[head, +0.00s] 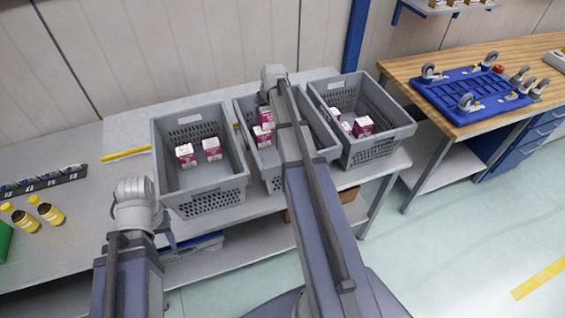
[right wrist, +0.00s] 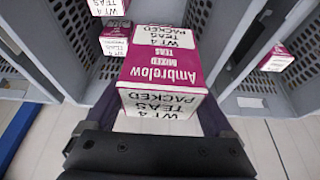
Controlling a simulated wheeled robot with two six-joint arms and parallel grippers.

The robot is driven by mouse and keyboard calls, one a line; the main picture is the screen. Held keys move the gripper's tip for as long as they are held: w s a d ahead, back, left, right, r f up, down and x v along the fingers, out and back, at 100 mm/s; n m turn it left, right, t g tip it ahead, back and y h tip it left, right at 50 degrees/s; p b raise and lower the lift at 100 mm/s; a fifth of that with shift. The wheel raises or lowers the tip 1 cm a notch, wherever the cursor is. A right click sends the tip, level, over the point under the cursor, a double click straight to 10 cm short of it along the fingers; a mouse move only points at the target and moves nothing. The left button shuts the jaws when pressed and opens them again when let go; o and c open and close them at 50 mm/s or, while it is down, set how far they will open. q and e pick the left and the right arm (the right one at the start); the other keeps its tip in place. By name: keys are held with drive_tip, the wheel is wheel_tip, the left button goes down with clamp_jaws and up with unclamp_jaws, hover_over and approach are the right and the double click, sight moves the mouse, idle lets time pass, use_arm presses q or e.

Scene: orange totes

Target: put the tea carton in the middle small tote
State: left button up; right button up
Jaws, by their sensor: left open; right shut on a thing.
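The tea carton (right wrist: 160,72) is magenta and white, with "Ambrelow" and "TEAS" lettering. My right gripper (right wrist: 155,108) is shut on it, one finger on each side. In the head view my right arm reaches over the middle tote (head: 270,180), a grey perforated crate, and hides part of it and the gripper. Similar cartons show in this tote, one of them at its near-left inside (head: 262,137). I cannot tell whether the held carton touches the tote. My left gripper (head: 168,233) is mostly hidden behind its own arm, open, in front of the left tote.
The left tote (head: 212,202) holds two similar cartons, with bare floor around them. The right tote (head: 372,152) holds several cartons. Yellow bottles (head: 47,212) stand at the far left. A blue wheeled dolly (head: 470,88) lies on the wooden bench at right.

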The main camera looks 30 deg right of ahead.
wheel_tip(320, 180, down, 21)
drive_tip(key=b, duration=1.9)
drive_tip(key=shift+r, duration=0.15)
drive_tip(key=shift+f+b, duration=0.25)
drive_tip(key=shift+b, duration=0.15)
drive_tip(key=o, duration=1.3)
drive_tip(key=shift+r, duration=0.1)
drive_tip(key=shift+p+v, duration=0.85)
drive_tip(key=shift+p, duration=0.05)
drive_tip(key=p+v, duration=0.9)
drive_tip(key=v, duration=0.1)
drive_tip(key=shift+s+r+p, duration=0.2)
drive_tip(key=shift+r+p, duration=0.05)
drive_tip(key=shift+p, duration=0.15)
